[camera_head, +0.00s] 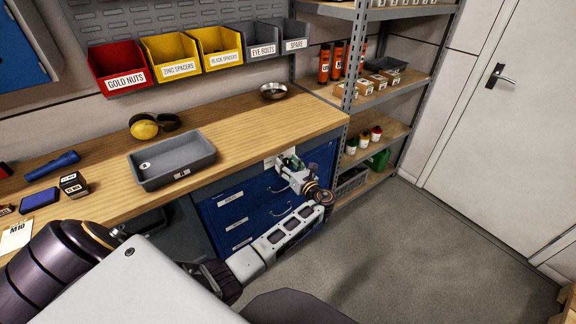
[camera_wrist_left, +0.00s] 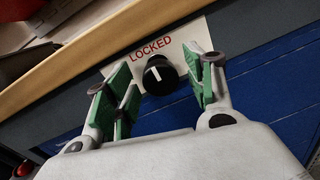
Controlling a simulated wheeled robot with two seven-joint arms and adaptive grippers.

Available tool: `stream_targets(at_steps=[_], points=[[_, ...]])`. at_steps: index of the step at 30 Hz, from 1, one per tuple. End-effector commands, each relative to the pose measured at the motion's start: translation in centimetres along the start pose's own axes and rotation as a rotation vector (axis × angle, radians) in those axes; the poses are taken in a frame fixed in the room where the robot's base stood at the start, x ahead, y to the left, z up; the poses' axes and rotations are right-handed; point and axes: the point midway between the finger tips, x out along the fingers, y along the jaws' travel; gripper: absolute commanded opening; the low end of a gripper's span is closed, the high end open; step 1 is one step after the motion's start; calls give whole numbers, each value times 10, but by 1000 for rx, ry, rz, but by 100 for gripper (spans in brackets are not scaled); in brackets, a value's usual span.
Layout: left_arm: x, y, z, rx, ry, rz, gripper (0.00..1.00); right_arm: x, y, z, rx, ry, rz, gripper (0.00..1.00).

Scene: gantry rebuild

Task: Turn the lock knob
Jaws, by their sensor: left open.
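The lock knob (camera_wrist_left: 160,76) is a round black knob with a white mark, in the left wrist view. It sits on a white plate (camera_wrist_left: 188,36) that reads LOCKED, at the top of the blue drawer cabinet (camera_head: 246,212). My left gripper (camera_wrist_left: 162,88) is open, with green finger pads on both sides of the knob. A gap shows between the pads and the knob. In the head view my left gripper (camera_head: 289,164) is at the cabinet's upper right front and hides the knob. My right gripper is not in view.
The wooden bench top (camera_head: 232,124) lies just above the gripper. A grey tray (camera_head: 150,182) and a small metal bowl (camera_head: 273,91) stand on it. A shelf rack (camera_head: 352,105) stands right of the cabinet. The floor (camera_head: 420,235) to the right is clear.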

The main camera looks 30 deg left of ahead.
Motion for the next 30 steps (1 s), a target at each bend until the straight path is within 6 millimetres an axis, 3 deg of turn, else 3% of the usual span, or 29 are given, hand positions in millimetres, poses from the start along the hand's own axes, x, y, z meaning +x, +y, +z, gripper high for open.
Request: stream_targets(at_steps=[2, 12, 20, 30], points=[[0, 0, 0, 0, 0, 0, 52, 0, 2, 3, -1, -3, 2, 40], [0, 0, 0, 0, 0, -1, 8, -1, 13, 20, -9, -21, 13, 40], [0, 0, 0, -14, -1, -1, 8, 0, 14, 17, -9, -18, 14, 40], [0, 0, 0, -129, -11, 0, 8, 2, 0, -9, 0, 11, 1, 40]])
